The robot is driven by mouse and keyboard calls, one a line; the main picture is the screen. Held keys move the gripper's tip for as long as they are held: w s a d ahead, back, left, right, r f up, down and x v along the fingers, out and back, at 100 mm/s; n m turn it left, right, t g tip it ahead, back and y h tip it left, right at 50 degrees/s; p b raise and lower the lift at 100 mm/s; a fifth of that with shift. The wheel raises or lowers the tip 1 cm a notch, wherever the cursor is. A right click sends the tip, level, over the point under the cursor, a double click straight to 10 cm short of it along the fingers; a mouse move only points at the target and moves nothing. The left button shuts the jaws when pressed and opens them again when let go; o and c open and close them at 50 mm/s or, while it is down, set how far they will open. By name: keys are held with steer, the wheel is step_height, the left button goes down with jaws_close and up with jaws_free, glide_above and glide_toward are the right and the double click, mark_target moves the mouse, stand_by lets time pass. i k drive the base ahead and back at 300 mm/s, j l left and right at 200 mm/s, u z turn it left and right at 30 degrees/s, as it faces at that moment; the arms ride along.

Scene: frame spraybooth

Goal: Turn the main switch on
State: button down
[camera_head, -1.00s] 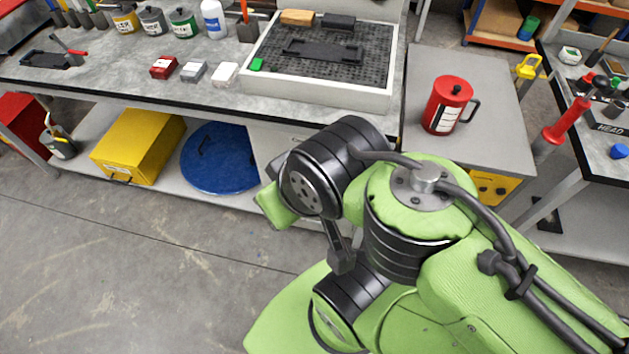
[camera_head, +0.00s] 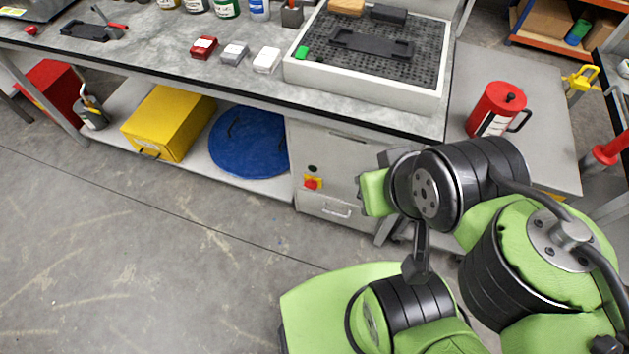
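A rotary switch (camera_head: 313,183) with a red knob on a yellow plate is on the front of the grey cabinet (camera_head: 345,165) under the bench. It looks like the main switch; its knob's exact angle is too small to tell. A small dark round fitting (camera_head: 312,168) is just above it. My green and black arm is at the lower right, and its nearest visible link is to the right of the switch, apart from it in the picture. My gripper's fingers cannot be made out.
The bench (camera_head: 150,60) has a drawer handle (camera_head: 337,211) below the switch. A blue round lid (camera_head: 249,142) and a yellow box (camera_head: 168,122) are on the lower shelf. A red can (camera_head: 492,108) stands on the right-hand table. The floor in front of the cabinet is open.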

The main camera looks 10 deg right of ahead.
mark_target(312, 183)
steer(key=i+j, duration=0.4)
steer(key=j, duration=0.2)
steer(key=i+j, duration=0.4)
steer(key=j, duration=0.2)
steer(key=u, duration=0.05)
